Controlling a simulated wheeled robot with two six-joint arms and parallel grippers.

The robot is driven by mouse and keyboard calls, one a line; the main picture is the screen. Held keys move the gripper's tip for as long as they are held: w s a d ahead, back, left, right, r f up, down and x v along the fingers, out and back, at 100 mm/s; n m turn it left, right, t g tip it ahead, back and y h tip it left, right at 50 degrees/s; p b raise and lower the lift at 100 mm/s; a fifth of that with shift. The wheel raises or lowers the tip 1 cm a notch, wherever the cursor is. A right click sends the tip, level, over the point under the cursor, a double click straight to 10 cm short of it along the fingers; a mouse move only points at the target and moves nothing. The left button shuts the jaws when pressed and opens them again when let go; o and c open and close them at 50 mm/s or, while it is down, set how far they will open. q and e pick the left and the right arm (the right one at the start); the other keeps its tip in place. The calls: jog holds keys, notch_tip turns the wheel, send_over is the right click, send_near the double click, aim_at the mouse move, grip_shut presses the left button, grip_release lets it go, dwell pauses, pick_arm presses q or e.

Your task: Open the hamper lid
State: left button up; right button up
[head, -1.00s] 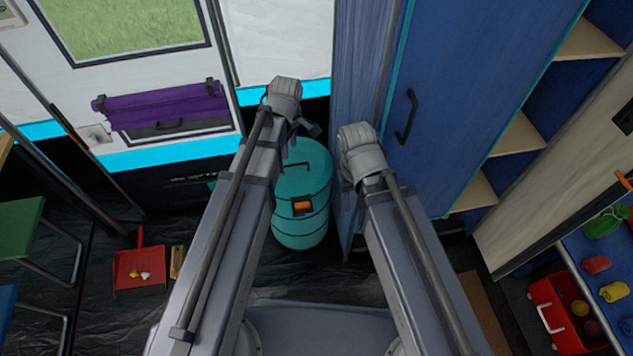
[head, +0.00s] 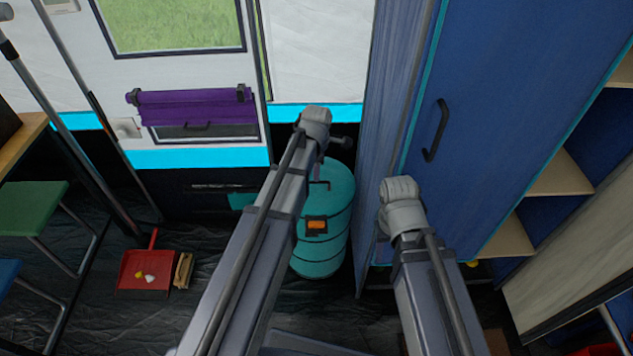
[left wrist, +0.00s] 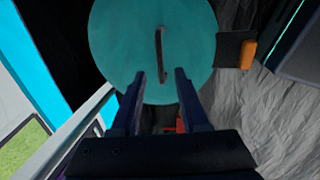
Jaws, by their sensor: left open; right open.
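The hamper (head: 322,258) is a teal upright drum with dark bands and an orange latch (head: 316,225) on its front. Its round lid (head: 340,175) is shut, with a thin dark handle on top. In the left wrist view the lid (left wrist: 115,40) fills the upper middle, with the handle (left wrist: 160,50) standing out from it. My left gripper (left wrist: 160,74) is open and empty, its fingertips either side of the handle's near end in the picture; I cannot tell the gap in depth. In the head view the left arm partly covers the hamper. My right gripper's jaws are hidden behind its wrist.
A tall blue cupboard (head: 470,120) with a dark handle stands close to the hamper's right. My right arm is in front of it. The tent wall is behind. A red dustpan (head: 145,270) and a brush (head: 183,270) lie on the floor to the left.

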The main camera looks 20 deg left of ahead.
aim_at(316, 183)
pick_arm(q)
jog(key=f+b, duration=0.2)
jog(key=w+f+b, duration=0.1)
jog(key=f+b, duration=0.1)
jog(key=f, duration=0.1)
jog(key=shift+a+f+b, duration=0.15)
jog(key=shift+f+b, duration=0.15)
jog(key=shift+b, duration=0.05)
jog(key=shift+r, duration=0.1)
grip_shut()
dwell(1.1)
